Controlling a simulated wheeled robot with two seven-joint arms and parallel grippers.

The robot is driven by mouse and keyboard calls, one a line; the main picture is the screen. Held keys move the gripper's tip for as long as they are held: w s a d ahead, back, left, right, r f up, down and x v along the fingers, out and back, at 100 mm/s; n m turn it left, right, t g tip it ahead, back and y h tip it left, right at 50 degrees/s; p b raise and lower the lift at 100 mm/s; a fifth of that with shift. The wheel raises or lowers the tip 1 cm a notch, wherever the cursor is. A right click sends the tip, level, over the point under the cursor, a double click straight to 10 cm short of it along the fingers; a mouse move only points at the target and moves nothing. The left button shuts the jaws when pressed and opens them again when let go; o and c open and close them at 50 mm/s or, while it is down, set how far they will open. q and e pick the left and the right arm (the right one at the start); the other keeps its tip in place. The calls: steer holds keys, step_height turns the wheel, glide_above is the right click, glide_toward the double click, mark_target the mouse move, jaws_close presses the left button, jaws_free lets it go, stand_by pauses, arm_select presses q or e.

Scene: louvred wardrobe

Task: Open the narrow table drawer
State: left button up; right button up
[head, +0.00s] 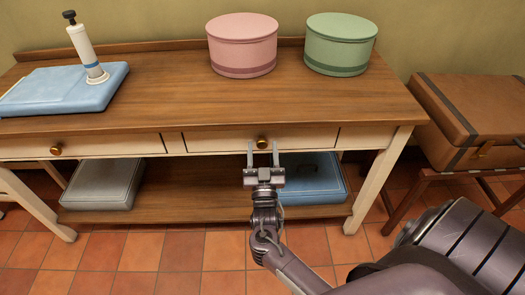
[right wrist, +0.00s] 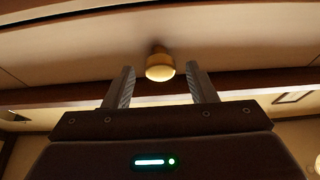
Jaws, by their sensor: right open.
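The table (head: 150,108) has a brown wooden top and two cream drawers side by side. The right drawer (head: 310,138) is shut and has a round brass knob (head: 262,143). The left drawer (head: 110,146) is shut too, with its own brass knob (head: 56,149). My right gripper (head: 262,150) is open in front of the right drawer, with its fingers pointing at the knob. In the right wrist view the knob (right wrist: 160,66) shows between and beyond the two fingertips (right wrist: 161,72), not gripped. My left gripper is not in view.
On the tabletop stand a pink round box (head: 242,48), a green round box (head: 340,46) and a blue flat case (head: 60,88) with a white pump (head: 88,52). A grey case (head: 104,184) and a blue case (head: 312,180) lie on the lower shelf. A brown suitcase (head: 475,115) stands right.

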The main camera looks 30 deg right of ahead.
jaws_close()
stand_by(0.4)
